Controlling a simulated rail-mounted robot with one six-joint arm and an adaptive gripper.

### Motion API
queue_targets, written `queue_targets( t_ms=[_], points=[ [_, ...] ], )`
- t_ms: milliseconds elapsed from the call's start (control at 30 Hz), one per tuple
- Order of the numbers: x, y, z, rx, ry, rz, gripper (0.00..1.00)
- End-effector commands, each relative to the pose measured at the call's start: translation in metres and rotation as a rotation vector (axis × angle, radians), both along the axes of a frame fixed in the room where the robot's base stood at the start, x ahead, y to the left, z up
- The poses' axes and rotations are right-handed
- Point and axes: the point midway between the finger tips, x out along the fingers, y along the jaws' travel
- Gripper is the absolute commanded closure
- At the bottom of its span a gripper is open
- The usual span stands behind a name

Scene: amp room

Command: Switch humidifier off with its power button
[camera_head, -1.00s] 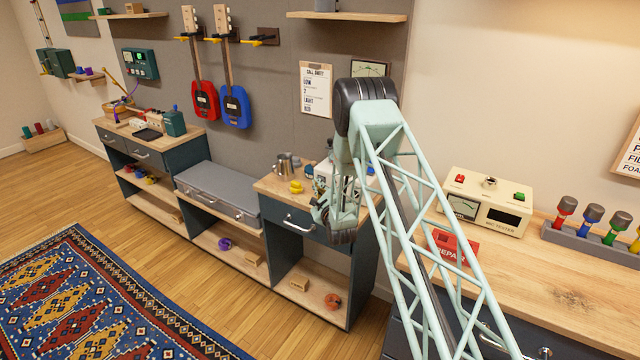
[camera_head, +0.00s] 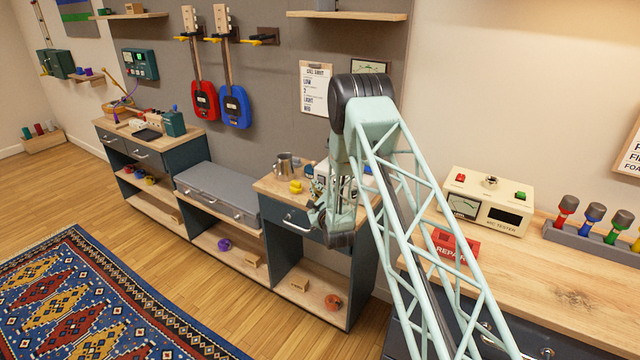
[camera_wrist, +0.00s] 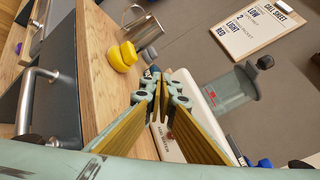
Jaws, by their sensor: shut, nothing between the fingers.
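A white appliance (camera_wrist: 194,100) with a greenish clear tank (camera_wrist: 232,88) and a dark cap stands on the wooden counter in the wrist view; it looks like the humidifier. My gripper (camera_wrist: 165,92) is shut and empty, its fingertips in front of the appliance's white body and covering part of it. I cannot tell whether they touch it. I cannot make out the power button. In the head view the white appliance (camera_head: 321,171) is partly hidden behind my arm.
A metal mug (camera_wrist: 143,28) and a yellow object (camera_wrist: 123,57) stand on the counter beside the appliance. A call sheet clipboard (camera_wrist: 262,24) hangs on the wall behind. A drawer handle (camera_head: 296,226) juts from the cabinet front.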

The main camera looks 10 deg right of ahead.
Motion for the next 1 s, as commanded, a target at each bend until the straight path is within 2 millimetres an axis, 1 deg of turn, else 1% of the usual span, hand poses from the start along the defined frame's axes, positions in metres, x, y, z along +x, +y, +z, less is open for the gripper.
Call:
queue_targets(
  t_ms=[700, 1000],
  points=[
    [-0.03, 0.031, 0.0, -0.001, -0.001, 0.002, 1.0],
    [-0.034, 0.033, 0.0, -0.001, -0.001, 0.001, 1.0]
  ],
)
